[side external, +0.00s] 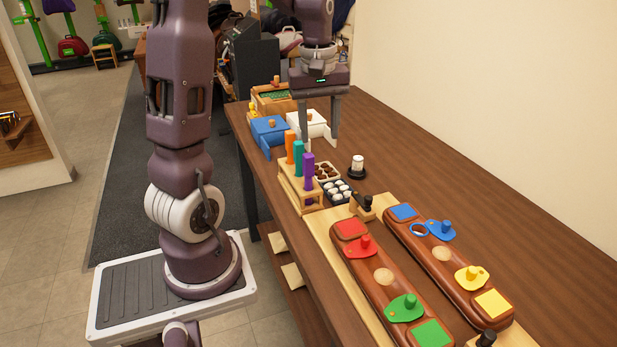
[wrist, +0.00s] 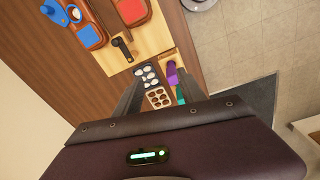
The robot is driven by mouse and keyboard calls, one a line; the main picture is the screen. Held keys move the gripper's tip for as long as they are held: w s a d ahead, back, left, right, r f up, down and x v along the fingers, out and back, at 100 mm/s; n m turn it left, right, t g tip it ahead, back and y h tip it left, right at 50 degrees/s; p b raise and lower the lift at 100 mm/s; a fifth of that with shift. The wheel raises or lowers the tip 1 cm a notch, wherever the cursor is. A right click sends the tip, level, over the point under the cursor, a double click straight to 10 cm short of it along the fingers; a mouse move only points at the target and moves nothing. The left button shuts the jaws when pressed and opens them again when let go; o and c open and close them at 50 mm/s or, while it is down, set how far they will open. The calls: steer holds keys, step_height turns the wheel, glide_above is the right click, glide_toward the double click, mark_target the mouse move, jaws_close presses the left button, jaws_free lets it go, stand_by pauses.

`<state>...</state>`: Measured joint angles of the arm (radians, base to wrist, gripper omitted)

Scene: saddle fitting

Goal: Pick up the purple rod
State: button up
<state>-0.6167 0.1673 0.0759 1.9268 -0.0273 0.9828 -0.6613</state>
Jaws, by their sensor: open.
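The purple rod (side external: 309,171) stands upright at the near end of a light wooden rack (side external: 304,202), beside a teal rod (side external: 299,161) and an orange rod (side external: 290,147). My gripper (side external: 319,143) is open and empty, its fingers pointing down above and slightly behind the rack in the side view. In the wrist view the purple rod (wrist: 172,74) shows beside the right finger, with part of the teal rod (wrist: 180,94) below it. My gripper (wrist: 158,76) spans the view above the trays there. The orange rod is hidden in the wrist view.
A dark tray of white round pieces (side external: 337,191) and a tray of brown ones (side external: 326,171) sit right beside the rack. A black-and-white knob (side external: 357,166) stands nearby. Blue (side external: 269,130) and white (side external: 307,125) boxes lie behind. Saddle boards with colored pieces (side external: 380,270) fill the front.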

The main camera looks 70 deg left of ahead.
mark_target(308, 155)
steer(key=a+f+n, duration=0.1)
steer(key=a, duration=0.1)
steer(key=a+f+n, duration=0.1)
steer(key=a+f, duration=0.1)
steer(key=shift+s+a+g, duration=0.1)
steer(key=shift+a+g, duration=0.15)
steer(key=shift+g, duration=0.05)
steer(key=f, duration=0.7)
steer(key=shift+s, duration=0.25)
steer(key=shift+r, duration=0.1)
jaws_close()
stand_by(0.3)
